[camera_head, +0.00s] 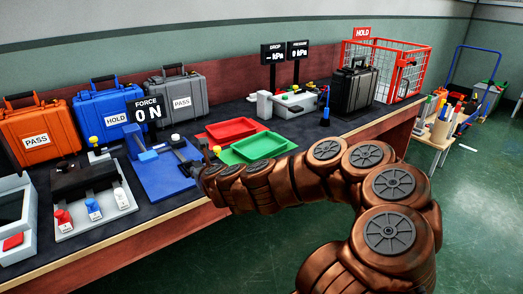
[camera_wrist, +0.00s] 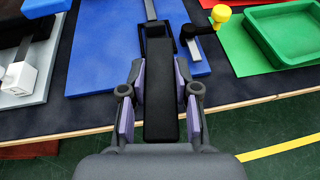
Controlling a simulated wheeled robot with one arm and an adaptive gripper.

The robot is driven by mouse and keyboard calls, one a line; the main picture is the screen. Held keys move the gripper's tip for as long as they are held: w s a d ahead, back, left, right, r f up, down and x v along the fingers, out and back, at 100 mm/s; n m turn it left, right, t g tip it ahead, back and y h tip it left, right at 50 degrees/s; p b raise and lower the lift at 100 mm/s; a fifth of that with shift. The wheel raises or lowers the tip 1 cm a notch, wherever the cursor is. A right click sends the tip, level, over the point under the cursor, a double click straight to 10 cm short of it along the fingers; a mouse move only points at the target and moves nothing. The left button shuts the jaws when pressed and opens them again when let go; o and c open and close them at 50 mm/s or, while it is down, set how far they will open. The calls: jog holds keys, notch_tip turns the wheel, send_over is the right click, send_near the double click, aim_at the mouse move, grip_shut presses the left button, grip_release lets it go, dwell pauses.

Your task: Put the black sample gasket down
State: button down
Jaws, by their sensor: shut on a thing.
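In the wrist view the black sample gasket (camera_wrist: 160,92) is a flat, dark strip between the purple-padded fingers of my gripper (camera_wrist: 160,78). My gripper is shut on it. The strip points away from me toward a blue plate (camera_wrist: 100,55) with a grey rail on the bench; I cannot tell whether its far end touches the rail. In the head view my gripper (camera_head: 203,168) is near the right side of the blue fixture (camera_head: 163,172), and the gasket cannot be made out there.
A green tray (camera_head: 258,147) and a red tray (camera_head: 231,130) lie right of the fixture. Orange, blue and grey cases stand behind. A button panel (camera_head: 97,207) is at left. The bench's front edge (camera_wrist: 240,104) runs below my gripper. A display reads FORCE 0 N (camera_head: 147,107).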

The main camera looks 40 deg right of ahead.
jog(key=s+d+f+n+y+b, duration=0.1)
jog(key=s+d+f+n+y, duration=0.1)
jog(key=s+d, duration=0.9)
jog(key=shift+d+f+y, duration=0.3)
jog(key=shift+d+f, duration=0.2)
jog(key=shift+d, duration=1.15)
jog(key=shift+s, duration=0.15)
